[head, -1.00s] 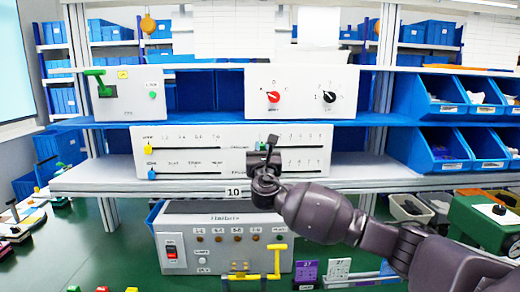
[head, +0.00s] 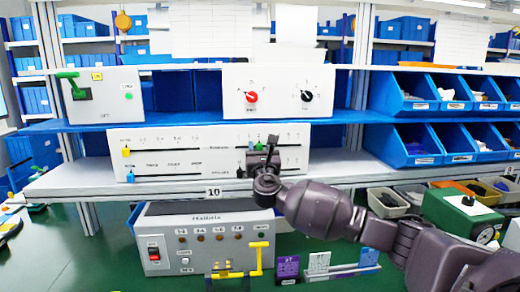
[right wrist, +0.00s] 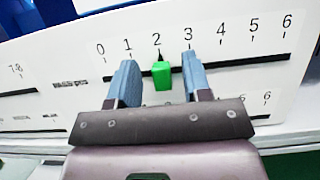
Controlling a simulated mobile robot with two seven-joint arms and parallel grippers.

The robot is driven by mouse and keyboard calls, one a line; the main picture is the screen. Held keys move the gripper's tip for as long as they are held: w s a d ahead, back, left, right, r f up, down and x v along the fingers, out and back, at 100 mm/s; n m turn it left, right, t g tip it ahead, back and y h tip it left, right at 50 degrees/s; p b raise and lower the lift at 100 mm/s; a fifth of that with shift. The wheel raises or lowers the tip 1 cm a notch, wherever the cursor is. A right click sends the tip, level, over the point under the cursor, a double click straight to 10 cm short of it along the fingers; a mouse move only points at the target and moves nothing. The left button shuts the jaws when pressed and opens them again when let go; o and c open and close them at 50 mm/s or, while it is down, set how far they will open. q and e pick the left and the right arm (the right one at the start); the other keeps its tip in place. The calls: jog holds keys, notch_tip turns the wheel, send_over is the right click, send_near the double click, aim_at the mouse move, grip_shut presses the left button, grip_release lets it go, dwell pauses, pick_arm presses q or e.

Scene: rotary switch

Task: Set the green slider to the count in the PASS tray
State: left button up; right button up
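The green slider (right wrist: 161,78) sits on the upper slot at the right end of the white panel (head: 220,139). In the right wrist view it stands at the 2 mark of a 0 to 6 scale. It also shows small in the head view (head: 258,146). My right gripper (right wrist: 158,63) is open, its two blue-grey fingers on either side of the slider, near 1 and 3, with a gap on each side. In the head view my right gripper (head: 262,152) is at the panel front. My left gripper is not in view. I cannot make out a tray marked PASS.
A yellow slider (head: 126,153) and a blue slider (head: 130,177) are at the panel's left. A box with red and black knobs (head: 278,92) stands above. Blue bins (head: 410,147) fill the shelf's right. A Mailbix-like box (head: 205,240) stands below.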

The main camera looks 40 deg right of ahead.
jog(key=v, duration=1)
jog(key=shift+s+a+b, duration=0.25)
jog(key=shift+s+b, duration=0.05)
jog(key=shift+b, duration=0.1)
jog(key=shift+f, duration=0.2)
